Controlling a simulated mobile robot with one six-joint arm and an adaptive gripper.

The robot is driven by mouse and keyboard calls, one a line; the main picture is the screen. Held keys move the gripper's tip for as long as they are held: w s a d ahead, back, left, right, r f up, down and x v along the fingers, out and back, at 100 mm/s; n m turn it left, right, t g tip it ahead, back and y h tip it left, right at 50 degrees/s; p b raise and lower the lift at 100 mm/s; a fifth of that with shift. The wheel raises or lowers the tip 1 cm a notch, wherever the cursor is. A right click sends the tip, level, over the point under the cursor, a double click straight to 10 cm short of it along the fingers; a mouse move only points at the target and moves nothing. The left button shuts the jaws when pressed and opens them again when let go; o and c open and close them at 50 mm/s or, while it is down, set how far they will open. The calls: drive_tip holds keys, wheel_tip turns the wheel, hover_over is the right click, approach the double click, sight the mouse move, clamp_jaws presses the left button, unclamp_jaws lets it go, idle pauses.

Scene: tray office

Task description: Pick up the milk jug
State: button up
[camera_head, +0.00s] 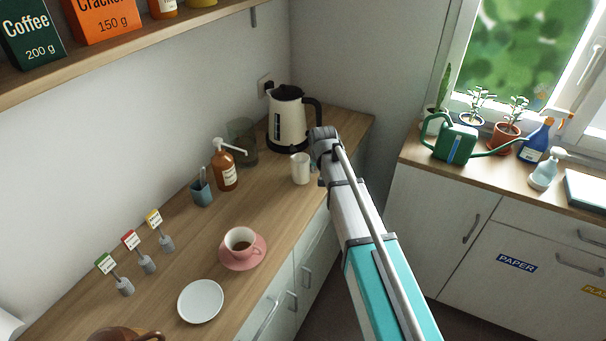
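A small white jug (300,169), which looks like the milk jug, stands upright on the wooden counter in front of the kettle. My arm reaches in from the lower right, and its dark end (325,142) is just right of and above the jug. Something small and greyish at that end (314,165) shows close to the jug's right side. My fingers are hidden or too small to make out, so I cannot tell whether they touch the jug or how far apart they are.
A cream kettle (287,120), dark glasses (243,142) and a brown pump bottle (225,168) stand behind and left of the jug. A pink cup and saucer (242,262) and a white plate (201,301) are nearer. Bare counter lies between jug and cup.

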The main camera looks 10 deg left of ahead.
idle(0.4)
clamp_jaws()
drive_tip(key=shift+r+p, duration=0.4)
drive_tip(key=shift+p, duration=0.05)
idle(0.5)
drive_tip(key=shift+r+p, duration=1.3)
drive_tip(key=shift+r, duration=0.05)
drive_tip(key=s+d+r+p, duration=0.9)
drive_tip(key=shift+s+d+r, duration=0.2)
drive_tip(key=shift+s+d, duration=0.05)
drive_tip(key=shift+d, duration=0.15)
drive_tip(key=shift+s+d, duration=0.1)
drive_tip(key=shift+d, duration=0.05)
idle(1.0)
